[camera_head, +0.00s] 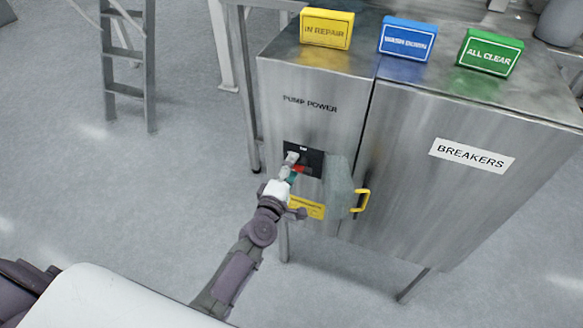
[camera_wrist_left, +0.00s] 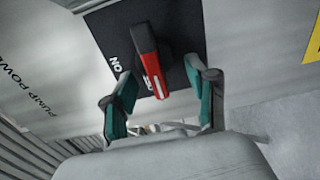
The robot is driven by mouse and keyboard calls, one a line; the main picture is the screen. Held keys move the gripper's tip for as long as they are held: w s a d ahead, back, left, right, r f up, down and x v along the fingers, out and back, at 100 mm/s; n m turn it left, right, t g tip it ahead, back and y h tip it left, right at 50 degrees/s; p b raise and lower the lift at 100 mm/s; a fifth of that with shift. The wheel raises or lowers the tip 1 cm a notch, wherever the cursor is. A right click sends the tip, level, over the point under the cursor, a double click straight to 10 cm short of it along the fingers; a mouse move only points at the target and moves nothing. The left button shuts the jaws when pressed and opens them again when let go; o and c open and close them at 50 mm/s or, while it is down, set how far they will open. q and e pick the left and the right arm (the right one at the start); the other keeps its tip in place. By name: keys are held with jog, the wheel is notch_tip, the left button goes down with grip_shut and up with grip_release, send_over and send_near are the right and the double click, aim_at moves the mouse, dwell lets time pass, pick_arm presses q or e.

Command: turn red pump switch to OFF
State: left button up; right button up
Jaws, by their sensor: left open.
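The red pump switch (camera_head: 299,169) is on a black plate (camera_head: 314,161) on the front of the cabinet marked PUMP POWER. In the left wrist view its handle (camera_wrist_left: 153,75) has a red face and dark sides, and its tip points down toward my gripper. The word ON shows left of the handle; another label is partly hidden behind it. My left gripper (camera_head: 290,171) is at the switch in the head view. In the left wrist view the gripper (camera_wrist_left: 164,100) is open, with the handle's tip between its green-padded fingers. Contact cannot be told. My right gripper is not in view.
A BREAKERS cabinet (camera_head: 460,190) with a yellow handle (camera_head: 361,200) adjoins on the right. Yellow IN REPAIR (camera_head: 326,29), blue WASH DOWN (camera_head: 407,39) and green ALL CLEAR (camera_head: 489,52) blocks stand on top. A ladder (camera_head: 128,90) stands at left; the floor between is clear.

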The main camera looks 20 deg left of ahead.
pick_arm(q)
jog(key=s, duration=1.2)
jog(key=shift+a, duration=0.2)
